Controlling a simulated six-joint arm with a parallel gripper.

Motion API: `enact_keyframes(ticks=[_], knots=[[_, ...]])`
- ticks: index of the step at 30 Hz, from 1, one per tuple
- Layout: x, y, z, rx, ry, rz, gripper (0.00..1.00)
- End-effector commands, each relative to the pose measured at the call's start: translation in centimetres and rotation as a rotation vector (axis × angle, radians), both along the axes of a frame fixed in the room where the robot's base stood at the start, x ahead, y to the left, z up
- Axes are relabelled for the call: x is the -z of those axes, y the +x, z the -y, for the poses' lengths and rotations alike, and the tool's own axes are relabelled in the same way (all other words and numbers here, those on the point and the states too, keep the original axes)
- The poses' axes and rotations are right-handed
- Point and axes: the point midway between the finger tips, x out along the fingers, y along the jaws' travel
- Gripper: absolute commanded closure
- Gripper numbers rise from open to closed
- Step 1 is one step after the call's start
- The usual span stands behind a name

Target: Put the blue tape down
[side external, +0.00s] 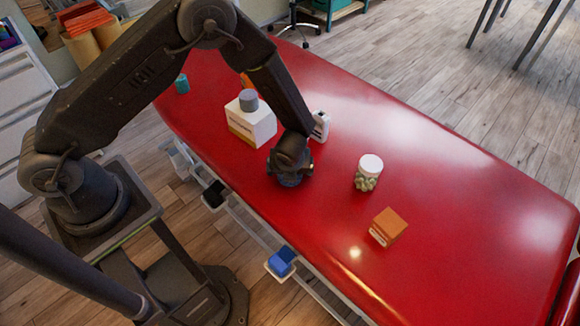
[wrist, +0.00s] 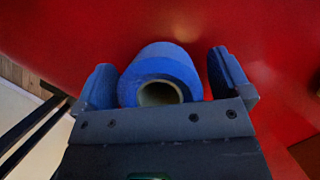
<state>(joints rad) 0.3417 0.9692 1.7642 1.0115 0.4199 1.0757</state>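The blue tape (wrist: 163,68) is a roll with a pale core opening, seen in the wrist view. It sits between the two fingers of my gripper (wrist: 165,78). The left finger is close against the roll, and a narrow strip of red shows between the roll and the right finger, so the fingers look open around it. In the side view my gripper (side external: 288,177) points down, low over the red treatment table (side external: 455,185). The roll is hidden there. I cannot tell whether it touches the table.
A white box (side external: 250,127) with a grey roll (side external: 248,100) on top and a white bottle (side external: 320,126) stand near my gripper. A jar (side external: 367,174) and an orange box (side external: 388,227) are to the right. A teal roll (side external: 182,84) is far left. The table's right end is clear.

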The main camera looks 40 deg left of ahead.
Motion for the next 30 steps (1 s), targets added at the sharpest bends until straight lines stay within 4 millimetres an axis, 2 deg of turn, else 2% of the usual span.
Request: enact_keyframes(ticks=[7,11,24,30], knots=[[-0.1,0.0,0.0,-0.001,0.0,0.0,0.04],[-1.1,-0.2,0.2,0.0,-0.001,0.002,0.04],[-9.1,-2.5,2.6,0.0,-0.002,0.003,0.04],[-11.1,-3.1,3.1,-0.001,-0.001,0.001,0.04]])
